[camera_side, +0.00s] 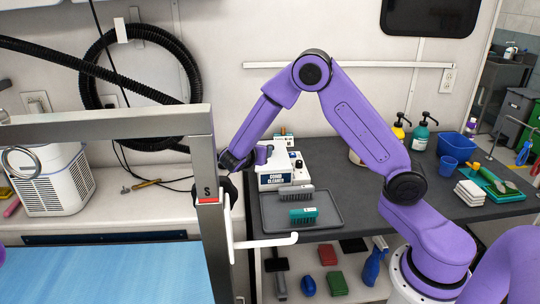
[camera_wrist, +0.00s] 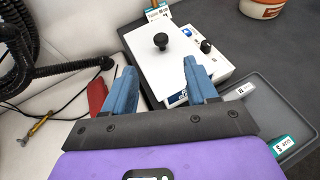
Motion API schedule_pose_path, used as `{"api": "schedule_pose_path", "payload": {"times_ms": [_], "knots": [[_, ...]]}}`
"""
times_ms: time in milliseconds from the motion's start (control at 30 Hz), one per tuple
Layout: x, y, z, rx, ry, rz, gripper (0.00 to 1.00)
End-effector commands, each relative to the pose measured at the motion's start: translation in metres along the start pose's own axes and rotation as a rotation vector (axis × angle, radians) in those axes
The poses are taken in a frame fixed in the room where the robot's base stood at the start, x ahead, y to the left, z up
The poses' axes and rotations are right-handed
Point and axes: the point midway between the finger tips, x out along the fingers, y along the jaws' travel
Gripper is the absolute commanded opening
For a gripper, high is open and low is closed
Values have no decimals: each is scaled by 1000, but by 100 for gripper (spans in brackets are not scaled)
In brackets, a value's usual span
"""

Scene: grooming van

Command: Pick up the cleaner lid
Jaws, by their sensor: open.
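The comb cleaner (camera_side: 287,172) is a white box on the dark counter, with its name on the front. In the wrist view its lid (camera_wrist: 180,64) is a flat white plate with a round black knob (camera_wrist: 161,41) standing up from it. A second dark knob (camera_wrist: 206,46) sits at the right of the unit. My gripper (camera_wrist: 159,67) is open and empty, its two blue fingers apart and short of the black knob in the picture. In the side view my gripper is largely hidden behind the metal post, left of the cleaner.
A grey tray (camera_side: 334,221) with a grey comb (camera_side: 296,191) and a teal comb (camera_side: 304,215) lies in front of the cleaner. The metal post (camera_side: 209,250) stands near my wrist. Black hose (camera_wrist: 62,69) hangs at left. Bottles and a blue cup (camera_side: 448,164) stand farther right.

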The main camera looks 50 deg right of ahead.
Motion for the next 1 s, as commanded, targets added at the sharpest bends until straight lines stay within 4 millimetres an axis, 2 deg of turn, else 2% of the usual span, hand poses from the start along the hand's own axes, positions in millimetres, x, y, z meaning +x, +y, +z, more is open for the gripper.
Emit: {"api": "schedule_pose_path", "payload": {"times_ms": [100, 400, 767, 1000], "knots": [[25, -1, 0, 2, 1, -5, 57], [78, -2, -1, 2, 2, -4, 57], [107, -1, -2, 2, 2, -2, 57], [139, -1, -5, 4, 3, -2, 57]]}}
